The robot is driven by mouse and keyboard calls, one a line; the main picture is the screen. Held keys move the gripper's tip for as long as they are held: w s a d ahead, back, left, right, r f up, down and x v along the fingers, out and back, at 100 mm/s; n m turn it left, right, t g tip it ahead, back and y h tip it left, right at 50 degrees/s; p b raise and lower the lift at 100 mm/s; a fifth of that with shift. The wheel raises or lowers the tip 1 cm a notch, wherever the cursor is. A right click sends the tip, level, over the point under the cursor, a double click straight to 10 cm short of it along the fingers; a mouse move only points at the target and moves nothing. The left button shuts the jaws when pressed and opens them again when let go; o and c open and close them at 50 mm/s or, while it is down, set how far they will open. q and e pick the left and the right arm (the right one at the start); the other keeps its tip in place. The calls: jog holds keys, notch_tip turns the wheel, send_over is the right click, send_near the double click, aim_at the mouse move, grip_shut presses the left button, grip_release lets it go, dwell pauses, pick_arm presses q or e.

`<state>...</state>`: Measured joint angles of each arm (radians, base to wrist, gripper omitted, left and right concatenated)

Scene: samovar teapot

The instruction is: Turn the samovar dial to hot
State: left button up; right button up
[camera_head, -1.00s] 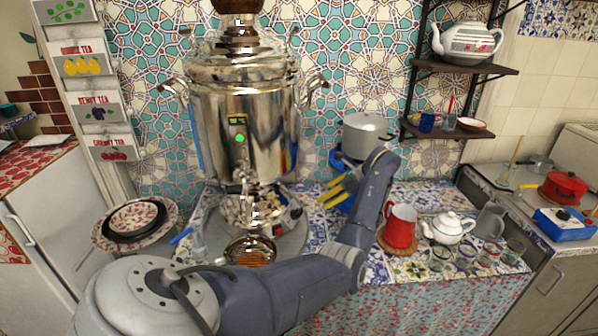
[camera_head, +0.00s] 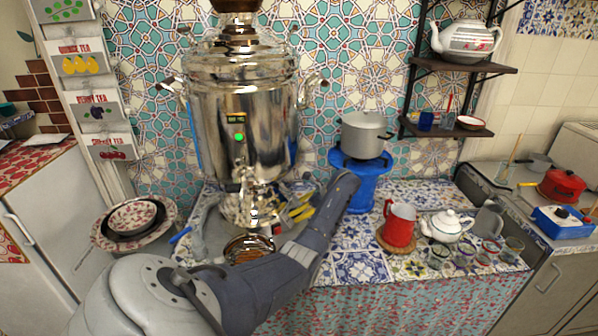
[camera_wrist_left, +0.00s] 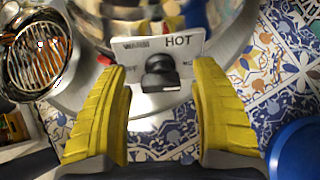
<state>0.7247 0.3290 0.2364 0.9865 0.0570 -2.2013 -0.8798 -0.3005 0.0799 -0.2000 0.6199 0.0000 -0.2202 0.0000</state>
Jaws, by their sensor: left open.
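The samovar (camera_head: 240,130) is a tall shiny metal urn on the tiled counter, with a green light and small display on its front. Its dial (camera_wrist_left: 160,72) shows in the left wrist view as a black knob on a white plate (camera_wrist_left: 184,44) printed with "WARM", "HOT" and partly hidden words. My left gripper (camera_head: 300,207), with yellow fingers, is at the right side of the samovar's base. In the left wrist view the gripper (camera_wrist_left: 165,125) is open, its fingers either side of the knob, with nothing held. In the head view the dial is hidden behind the gripper.
A blue stand (camera_head: 370,188) bearing a grey pot (camera_head: 365,137) stands right of my forearm. A red pitcher (camera_head: 400,225), a white teapot (camera_head: 447,227) and several glasses are farther right. A round drip grille (camera_wrist_left: 36,54) lies left of the dial. Tiled counter is bare in front of the blue stand.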

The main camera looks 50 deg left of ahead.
pick_arm(q)
jog(key=shift+s+a+f, duration=0.1)
jog(key=shift+a+f, duration=0.1)
jog(key=c, duration=1.2)
